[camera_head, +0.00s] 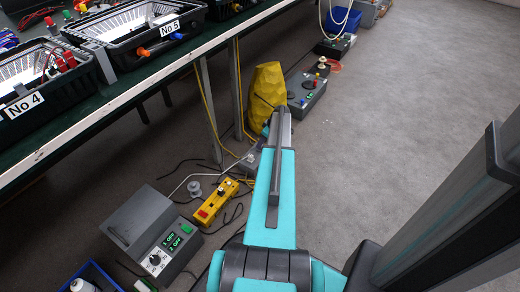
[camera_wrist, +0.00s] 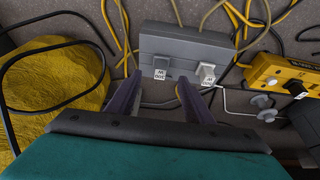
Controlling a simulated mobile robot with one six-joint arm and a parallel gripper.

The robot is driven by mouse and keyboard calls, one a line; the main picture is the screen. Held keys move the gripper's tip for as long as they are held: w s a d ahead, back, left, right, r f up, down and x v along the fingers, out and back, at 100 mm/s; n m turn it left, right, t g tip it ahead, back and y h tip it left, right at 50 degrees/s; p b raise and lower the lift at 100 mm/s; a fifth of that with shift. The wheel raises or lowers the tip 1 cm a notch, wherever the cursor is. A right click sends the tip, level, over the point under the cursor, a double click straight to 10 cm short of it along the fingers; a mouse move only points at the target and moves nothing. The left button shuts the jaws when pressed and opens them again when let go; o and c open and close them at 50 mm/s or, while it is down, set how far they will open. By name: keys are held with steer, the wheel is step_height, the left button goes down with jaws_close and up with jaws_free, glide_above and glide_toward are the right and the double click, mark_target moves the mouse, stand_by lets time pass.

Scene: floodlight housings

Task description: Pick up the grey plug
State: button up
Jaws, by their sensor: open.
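The grey plug (camera_wrist: 161,63) sits in a grey socket box (camera_wrist: 188,42) on the floor, in the upper middle of the wrist view. It has a small white label at its lower end. A white plug (camera_wrist: 207,70) sits beside it to the right in the same box. My gripper (camera_wrist: 158,82) is open, its two dark fingers pointing towards the box. The grey plug lies in line with the gap between the fingers, with nothing held. In the head view my arm hides part of the box (camera_head: 246,160), and the plug cannot be made out there.
Yellow and black cables lie around the box. A yellow sack (camera_head: 264,92) stands behind it, a yellow control box (camera_head: 217,201) and a grey unit with a display (camera_head: 158,232) nearer. The workbench (camera_head: 120,98) runs along the left. Open floor (camera_head: 400,120) lies right.

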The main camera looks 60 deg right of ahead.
steer(key=shift+f, duration=0.15)
steer(key=shift+b+x, duration=1.4)
steer(key=shift+x, duration=1.1)
steer(key=c, duration=1.1)
steer(key=shift+r+p, duration=0.45)
steer(key=shift+r, duration=0.3)
steer(key=v, duration=0.1)
steer(key=p, duration=0.1)
steer(key=v, duration=0.1)
steer(key=shift+a+r+p, duration=0.25)
steer(key=shift+r+p, duration=0.05)
steer(key=shift+r, duration=0.1)
steer(key=s+a+p, duration=0.1)
steer(key=s+a, duration=0.1)
steer(key=s, duration=0.2)
steer(key=s+a+p, duration=0.1)
steer(key=s+a, duration=0.1)
steer(key=s, duration=0.3)
steer(key=s+a+r+p, duration=0.1)
steer(key=s+a, duration=0.1)
steer(key=s, duration=0.2)
steer(key=shift+s+a+p, duration=0.1)
steer(key=shift+s+p, duration=0.3)
